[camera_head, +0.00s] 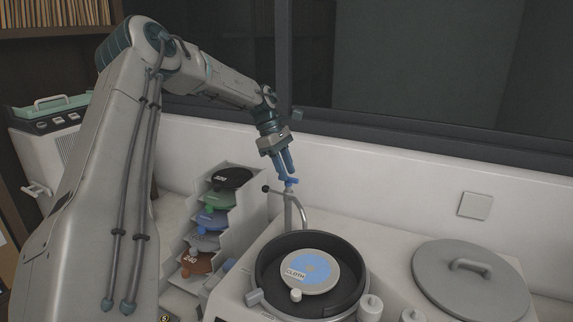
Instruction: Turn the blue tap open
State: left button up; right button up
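The blue tap (291,181) is a small blue handle on top of a thin metal spout that curves down behind the round black bowl. My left gripper (286,170) points down from above, with its two blue fingers directly over the tap handle. The fingertips are at or very near the handle; I cannot tell whether they touch it. The fingers look close together with a narrow gap, and their grip is too small to make out. My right gripper is not in view.
The black bowl (264,277) holds a disc labelled "CLOTH". A grey lid (470,280) with a handle lies to the right. A stepped rack (240,190) of coloured discs stands at left. A white wall (400,185) runs close behind the tap. White knobs stand in front.

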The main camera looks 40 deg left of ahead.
pick_arm(q)
jog(key=shift+f, duration=0.25)
jog(key=shift+s+f, duration=0.1)
jog(key=shift+s, duration=0.1)
jog(key=shift+c, duration=0.4)
